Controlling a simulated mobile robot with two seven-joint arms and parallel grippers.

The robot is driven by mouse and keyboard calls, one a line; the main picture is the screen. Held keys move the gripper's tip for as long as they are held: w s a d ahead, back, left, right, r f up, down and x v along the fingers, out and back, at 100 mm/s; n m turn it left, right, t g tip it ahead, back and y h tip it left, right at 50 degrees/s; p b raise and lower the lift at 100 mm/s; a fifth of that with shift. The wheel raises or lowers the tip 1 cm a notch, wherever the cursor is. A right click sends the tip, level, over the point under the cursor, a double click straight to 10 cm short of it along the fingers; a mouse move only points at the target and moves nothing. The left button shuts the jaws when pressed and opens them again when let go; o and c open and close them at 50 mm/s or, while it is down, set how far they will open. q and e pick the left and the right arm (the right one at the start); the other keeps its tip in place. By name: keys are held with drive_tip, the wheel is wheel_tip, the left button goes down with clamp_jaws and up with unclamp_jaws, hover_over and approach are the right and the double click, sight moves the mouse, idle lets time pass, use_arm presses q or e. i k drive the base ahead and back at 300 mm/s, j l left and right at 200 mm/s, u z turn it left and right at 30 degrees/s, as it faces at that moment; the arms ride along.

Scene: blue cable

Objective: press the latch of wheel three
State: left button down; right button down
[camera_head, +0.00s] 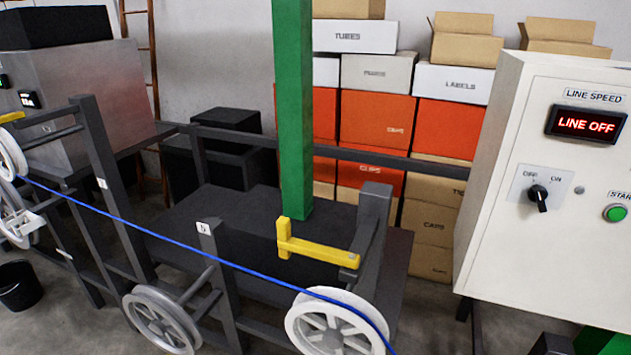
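A blue cable (160,236) runs from the white wheels at left, an upper one (10,150) and a lower one (17,222), down to a white wheel (335,325) at bottom middle, and passes over its rim. A grey wheel (160,322) sits below the cable. A yellow latch (325,252) with an upright end and a level bar is at a dark post above the bottom-middle white wheel. Another yellow piece (11,117) shows at the far left edge. Number tags are too small to read, so I cannot tell which wheel is three.
A green upright beam (293,110) stands behind the latch. A white control cabinet (500,190) at right shows LINE OFF, a black knob (538,198) and a green button (615,213). Stacked boxes (375,110) stand behind. A black bin (18,286) is at lower left.

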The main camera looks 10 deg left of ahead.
sight(287, 245)
drive_tip(key=i+j+z, duration=0.15)
drive_tip(key=j+z, duration=0.2)
drive_tip(key=j, duration=0.35)
drive_tip(key=i+j+z, duration=0.1)
drive_tip(key=j+z, duration=0.25)
drive_tip(key=j, duration=0.35)
drive_tip(key=j+z, duration=0.35)
drive_tip(key=j, duration=0.35)
drive_tip(key=l+u, duration=0.35)
drive_tip(key=l, duration=0.15)
drive_tip(key=l+u, duration=0.35)
drive_tip(key=l, duration=0.15)
drive_tip(key=l+u, duration=0.3)
drive_tip(key=l, duration=0.2)
drive_tip(key=k+l+u, duration=0.1)
drive_tip(key=l+u, duration=0.25)
drive_tip(key=l, duration=0.15)
drive_tip(key=k+l+u, duration=0.15)
drive_tip(key=l+u, duration=0.2)
drive_tip(key=l, duration=0.1)
